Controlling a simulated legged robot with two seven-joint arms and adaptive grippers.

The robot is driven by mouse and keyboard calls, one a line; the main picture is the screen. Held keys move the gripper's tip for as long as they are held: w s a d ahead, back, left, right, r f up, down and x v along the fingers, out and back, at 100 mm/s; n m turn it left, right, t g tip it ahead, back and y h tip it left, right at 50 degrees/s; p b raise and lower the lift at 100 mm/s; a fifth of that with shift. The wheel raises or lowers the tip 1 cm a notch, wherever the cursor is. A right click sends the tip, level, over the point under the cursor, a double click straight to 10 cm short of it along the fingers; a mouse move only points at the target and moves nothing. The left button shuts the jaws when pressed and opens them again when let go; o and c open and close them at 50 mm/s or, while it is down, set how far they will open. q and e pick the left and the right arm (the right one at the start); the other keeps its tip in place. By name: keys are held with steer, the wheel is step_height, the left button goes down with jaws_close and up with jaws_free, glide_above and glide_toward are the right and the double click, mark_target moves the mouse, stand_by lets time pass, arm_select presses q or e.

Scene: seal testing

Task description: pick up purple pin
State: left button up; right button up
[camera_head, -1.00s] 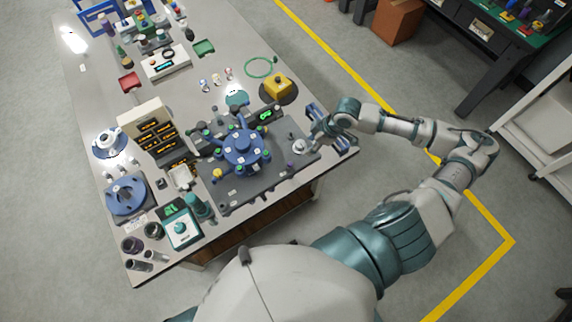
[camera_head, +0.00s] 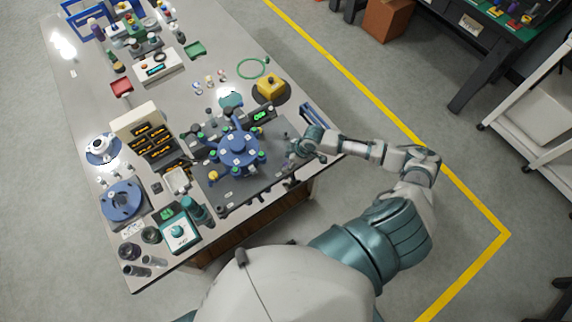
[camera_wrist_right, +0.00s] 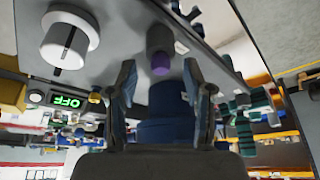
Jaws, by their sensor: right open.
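The purple pin (camera_wrist_right: 160,62) shows in the right wrist view as a short purple piece joined to a grey cylinder, near the grey panel. It lies between and just beyond the fingertips of my right gripper (camera_wrist_right: 160,74). The two fingers are spread apart, with no visible grip on the pin. In the head view my right gripper (camera_head: 293,162) is over the right end of the dark baseplate (camera_head: 232,194); the pin cannot be made out there, likely hidden by the gripper. My left gripper is not in view.
A blue multi-armed fixture (camera_head: 238,148) stands left of the gripper.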

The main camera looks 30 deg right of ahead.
steer(key=shift+w+a+f, duration=0.2)
steer(key=shift+a+f, duration=0.05)
steer(key=shift+f, duration=0.3)
jaws_close()
